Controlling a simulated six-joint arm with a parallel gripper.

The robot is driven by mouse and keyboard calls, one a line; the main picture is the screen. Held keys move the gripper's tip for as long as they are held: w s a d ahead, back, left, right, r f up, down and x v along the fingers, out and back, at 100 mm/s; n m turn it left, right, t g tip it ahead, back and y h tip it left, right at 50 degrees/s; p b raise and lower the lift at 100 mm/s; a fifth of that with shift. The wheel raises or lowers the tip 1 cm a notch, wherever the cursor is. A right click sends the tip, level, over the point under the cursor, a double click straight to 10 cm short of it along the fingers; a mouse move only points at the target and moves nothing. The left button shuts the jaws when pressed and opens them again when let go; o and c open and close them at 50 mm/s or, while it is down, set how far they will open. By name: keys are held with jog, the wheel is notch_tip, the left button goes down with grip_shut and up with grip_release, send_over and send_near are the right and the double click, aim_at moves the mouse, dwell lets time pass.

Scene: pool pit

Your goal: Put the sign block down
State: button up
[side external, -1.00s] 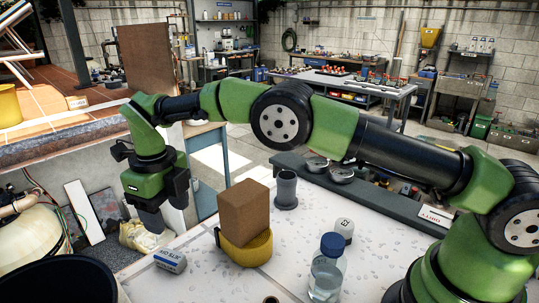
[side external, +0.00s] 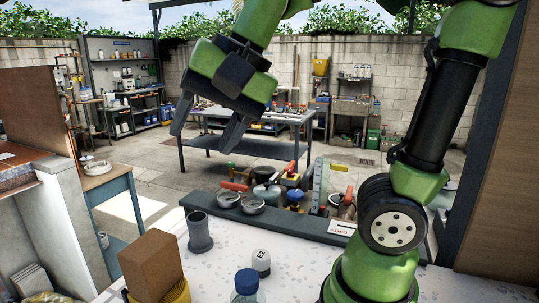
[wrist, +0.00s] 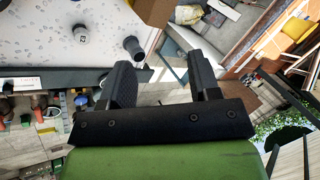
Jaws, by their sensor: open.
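My gripper (side external: 207,138) is raised high above the work, with its fingers pointing down and spread. In the wrist view my gripper (wrist: 162,68) has a clear gap between its fingers and holds nothing. No sign block can be made out in either current view. A small pale block with lettering, possibly the sign block, lay on the speckled white table in the earlier side view; that part of the table is now out of the picture. The white tabletop (side external: 315,272) shows along the bottom of the side view.

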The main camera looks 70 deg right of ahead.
jog(key=s+d+f+n+t, duration=0.1)
jog(key=s+f+n, duration=0.2)
jog(key=s+n, duration=0.3)
jog(key=shift+s+d+f+t, duration=0.15)
jog(key=shift+s+d+t, duration=0.25)
jog(key=shift+s, duration=0.55)
